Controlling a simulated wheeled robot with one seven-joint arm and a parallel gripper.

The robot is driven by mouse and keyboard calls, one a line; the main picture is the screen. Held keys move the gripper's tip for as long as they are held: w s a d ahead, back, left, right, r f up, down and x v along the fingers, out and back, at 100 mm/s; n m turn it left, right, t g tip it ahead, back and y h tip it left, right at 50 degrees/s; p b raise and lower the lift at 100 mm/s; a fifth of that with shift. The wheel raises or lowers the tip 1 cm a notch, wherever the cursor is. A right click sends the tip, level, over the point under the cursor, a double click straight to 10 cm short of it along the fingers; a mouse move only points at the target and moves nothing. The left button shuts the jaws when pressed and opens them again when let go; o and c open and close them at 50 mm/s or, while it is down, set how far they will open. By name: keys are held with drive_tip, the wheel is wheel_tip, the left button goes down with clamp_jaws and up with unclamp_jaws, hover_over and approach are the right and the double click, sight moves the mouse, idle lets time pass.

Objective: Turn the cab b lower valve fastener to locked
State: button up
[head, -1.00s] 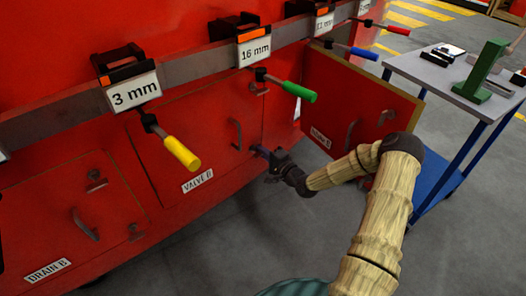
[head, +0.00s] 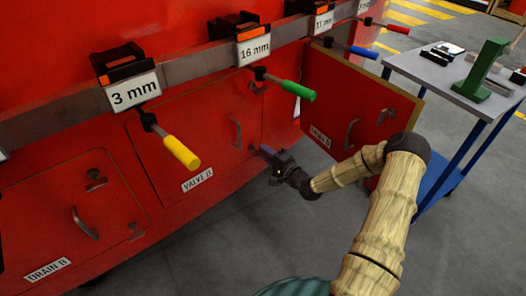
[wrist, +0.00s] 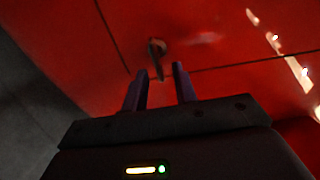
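The red valve B panel (head: 205,125) is flush in the red train side, with its label (head: 197,180) below and a grip handle (head: 237,132) on it. The lower valve fastener (wrist: 155,53) is a small dark latch with a thin lever in the wrist view, by the panel seams. In the head view it is hidden at my gripper (head: 266,152). The gripper's two fingers (wrist: 158,82) are apart. The lever lies just ahead of the gap between their tips; contact cannot be told.
An open drain door (head: 360,105) stands out to the right of my gripper. Yellow (head: 180,152) and green (head: 298,91) handles stick out above. A cart (head: 465,95) with a green tool stands at the right. The drain B panel (head: 65,215) is at lower left.

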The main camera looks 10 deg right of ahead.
drive_tip(key=v, duration=1.5)
drive_tip(key=shift+s+p, duration=0.3)
drive_tip(key=shift+p, duration=0.05)
